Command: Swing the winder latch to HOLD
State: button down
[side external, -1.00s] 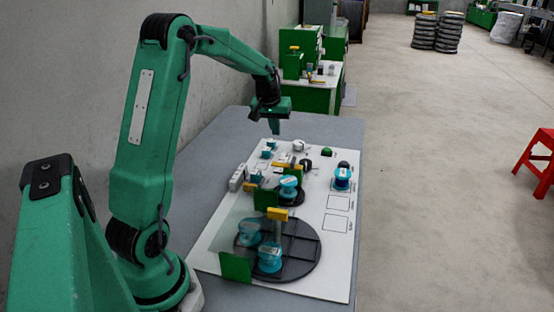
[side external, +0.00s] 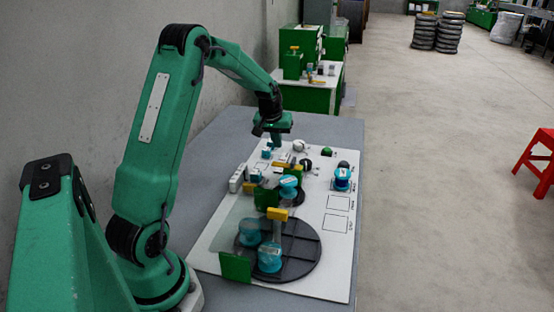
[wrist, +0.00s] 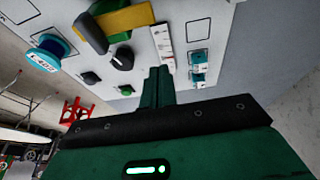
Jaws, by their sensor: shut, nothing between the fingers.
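My gripper (side external: 277,141) is over the far end of the white board (side external: 322,240), pointing down, its fingers closed and empty. In the wrist view its green fingers (wrist: 158,72) are together, beside a narrow pale labelled strip (wrist: 165,45) and left of a small teal part (wrist: 199,70). The yellow bar also shows in the side view (side external: 281,164). I cannot tell for sure which part is the winder latch, nor read a HOLD mark.
A blue cable spool (side external: 342,179) stands at the board's right. A large dark turntable (side external: 303,248) with teal spools and a green block (side external: 236,267) lies at the near end. A white knob (side external: 298,146) and green button (side external: 327,152) sit near my gripper.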

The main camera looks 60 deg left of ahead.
aim_at(273, 163)
jog(key=x, duration=0.4)
jog(key=shift+s+a, duration=0.1)
jog(key=shift+s+d, duration=1.4)
jog(key=shift+s+d, duration=0.3)
jog(key=shift+s, duration=0.2)
jog(key=shift+s+d, duration=0.6)
jog(key=shift+d, duration=0.05)
jog(key=shift+s+d, duration=0.5)
jog(key=shift+d, duration=0.35)
jog(key=shift+s+d, duration=0.1)
jog(key=shift+d, duration=0.55)
